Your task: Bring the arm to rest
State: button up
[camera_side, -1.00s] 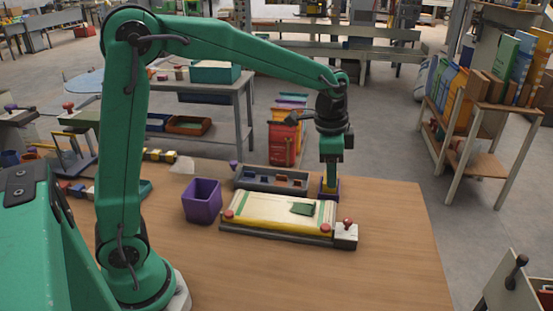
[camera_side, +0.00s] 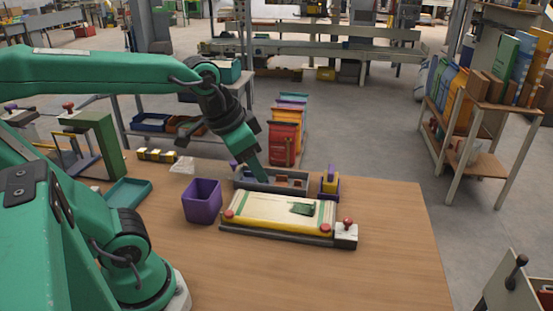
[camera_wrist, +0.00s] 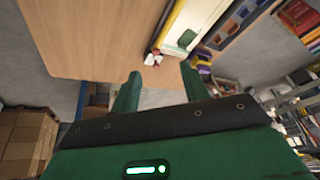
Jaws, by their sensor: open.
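My gripper (camera_side: 255,172) is raised over the back of the wooden table, pointing down and to the right, with its tip in front of the grey tray in the side view. In the wrist view its two fingers (camera_wrist: 160,84) are spread apart with nothing between them. A yellow and purple tool (camera_side: 329,185) stands upright at the back right of the sack, clear of my gripper.
A purple bin (camera_side: 202,203) stands left of the sack. The grey tray (camera_side: 300,190) with small parts lies behind it. The table's front and right (camera_side: 390,250) are clear.

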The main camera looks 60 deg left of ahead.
jog(key=shift+n+t, duration=0.4)
jog(key=shift+n, duration=0.4)
jog(key=s, duration=0.2)
jog(key=s+f, duration=0.1)
jog(key=s, duration=0.1)
jog(key=shift+a+f, duration=0.1)
jog(key=shift+a, duration=0.2)
